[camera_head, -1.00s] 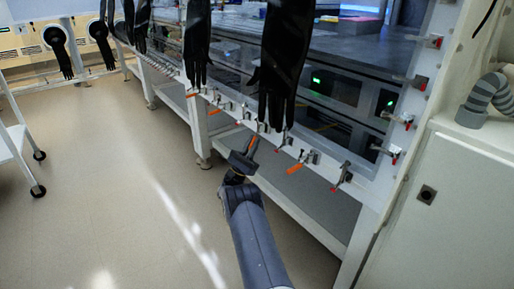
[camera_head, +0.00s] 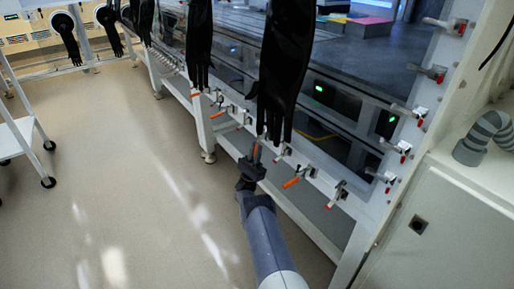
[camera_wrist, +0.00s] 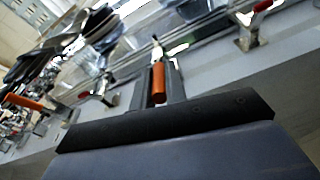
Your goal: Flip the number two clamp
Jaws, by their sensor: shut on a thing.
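A row of toggle clamps runs along the lower edge of the glovebox window, some with orange handles and some with red tips. My gripper (camera_head: 253,160) is at one clamp below the large hanging black glove. In the wrist view the orange clamp handle (camera_wrist: 158,80) lies between the two fingers of my gripper (camera_wrist: 158,88), which are shut on it. The handle also shows in the head view (camera_head: 256,151). Its clamp base is partly hidden by the gripper and glove. I cannot read any clamp number.
Black gloves (camera_head: 288,70) hang in front of the window, close above my gripper. An orange-handled clamp (camera_head: 292,182) is to the right, and red-tipped clamps line the right frame. A white cabinet (camera_head: 440,215) stands at right. Floor at left is clear up to a white cart (camera_head: 22,135).

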